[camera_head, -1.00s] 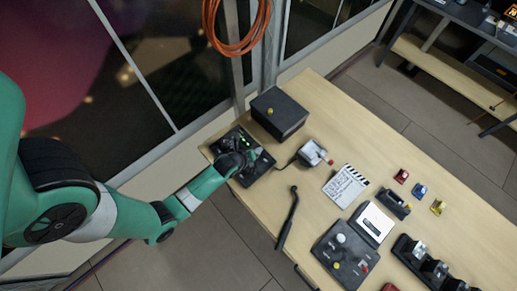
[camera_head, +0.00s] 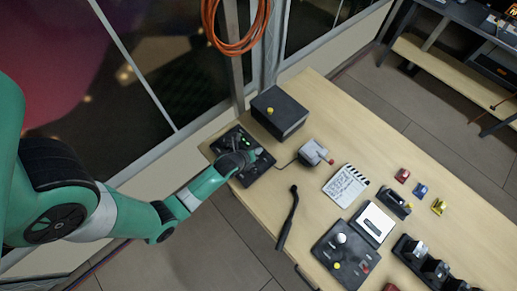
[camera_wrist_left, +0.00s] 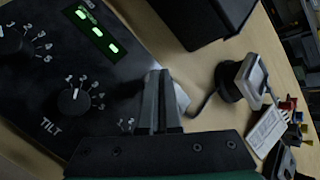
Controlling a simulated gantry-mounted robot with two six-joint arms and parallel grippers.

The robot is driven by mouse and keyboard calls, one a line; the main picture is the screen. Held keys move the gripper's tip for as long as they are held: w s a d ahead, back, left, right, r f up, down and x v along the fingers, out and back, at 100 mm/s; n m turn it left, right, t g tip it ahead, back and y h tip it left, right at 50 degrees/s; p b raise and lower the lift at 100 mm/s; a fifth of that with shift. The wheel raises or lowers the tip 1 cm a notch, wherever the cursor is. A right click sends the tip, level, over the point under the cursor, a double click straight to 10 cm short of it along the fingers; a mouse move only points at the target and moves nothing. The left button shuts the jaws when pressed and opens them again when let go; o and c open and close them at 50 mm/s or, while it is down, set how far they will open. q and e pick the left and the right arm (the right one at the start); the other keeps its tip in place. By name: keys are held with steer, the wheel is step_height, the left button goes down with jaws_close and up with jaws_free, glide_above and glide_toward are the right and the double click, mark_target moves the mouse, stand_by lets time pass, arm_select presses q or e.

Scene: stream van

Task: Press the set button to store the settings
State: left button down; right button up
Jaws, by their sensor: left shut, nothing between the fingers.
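A black control panel (camera_head: 228,141) lies at the table's far left corner, with green lights. The left wrist view shows the panel (camera_wrist_left: 112,75) closely, with a white-marked knob (camera_wrist_left: 74,100) labelled TILT, another knob at the left edge and three lit green bars. My left gripper (camera_head: 250,157) is over the panel's right part. Its two fingers (camera_wrist_left: 160,78) are shut together with nothing between them. A pale grey piece (camera_wrist_left: 181,97) shows just right of the fingers, partly hidden; I cannot tell whether they touch it. No set label is readable. My right gripper is not in view.
A black box (camera_head: 281,113) with a yellow knob stands behind the panel. A grey device (camera_head: 313,152) and a black handle-like object (camera_head: 288,218) are to its right. A clapperboard (camera_head: 345,186) and several small items lie farther right.

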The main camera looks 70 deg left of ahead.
arm_select(q)
steer(key=shift+f+b, duration=0.3)
steer(key=shift+f, duration=0.15)
stand_by(0.5)
stand_by(0.3)
steer(key=shift+r+p, duration=0.85)
steer(key=shift+p, duration=0.1)
step_height(320, 180, up, 5)
steer(key=p, duration=0.5)
stand_by(0.5)
